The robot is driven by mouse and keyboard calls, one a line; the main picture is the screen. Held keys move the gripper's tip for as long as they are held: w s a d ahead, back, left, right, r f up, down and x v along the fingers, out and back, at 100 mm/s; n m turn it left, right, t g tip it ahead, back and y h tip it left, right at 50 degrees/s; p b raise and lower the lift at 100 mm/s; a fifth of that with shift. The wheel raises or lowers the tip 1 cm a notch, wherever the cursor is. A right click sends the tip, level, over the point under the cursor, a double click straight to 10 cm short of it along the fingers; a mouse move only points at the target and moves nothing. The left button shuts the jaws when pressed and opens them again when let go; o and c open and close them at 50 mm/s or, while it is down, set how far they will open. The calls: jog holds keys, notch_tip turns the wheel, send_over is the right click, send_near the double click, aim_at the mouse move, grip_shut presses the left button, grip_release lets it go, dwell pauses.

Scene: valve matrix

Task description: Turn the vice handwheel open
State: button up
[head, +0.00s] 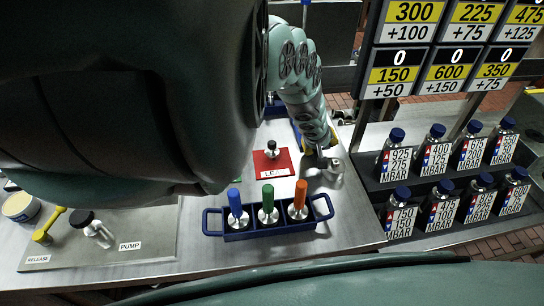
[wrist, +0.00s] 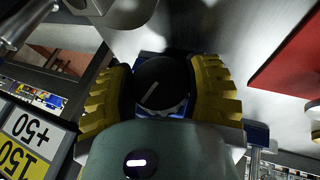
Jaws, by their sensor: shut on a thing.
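The vice handwheel (wrist: 165,78) is a round black knob with a white line across it, in the middle of the wrist view. My gripper (wrist: 163,88) has ridged yellow fingers, one on each side of the knob, shut on it. Parts of a blue body show behind the knob. My arm hides much of the upper left there, and the handwheel cannot be made out in that view.
A blue rack (head: 268,229) with blue, green and orange-topped pieces stands in front. A red plate (head: 272,163) lies left of my gripper. Labelled bottles (head: 436,155) fill a dark shelf at right, under number signs (head: 447,72). A pump panel (head: 110,250) is at left.

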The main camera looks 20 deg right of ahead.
dwell(0.5)
jog(key=o, duration=1.2)
jog(key=shift+w+a, duration=0.1)
jog(key=shift+f+b, duration=0.1)
jog(key=shift+b, duration=0.35)
jog(key=shift+f+b, duration=0.1)
jog(key=shift+b, duration=0.3)
jog(key=shift+y+b, duration=0.4)
jog(key=shift+y+b, duration=0.45)
jog(key=shift+y, duration=0.25)
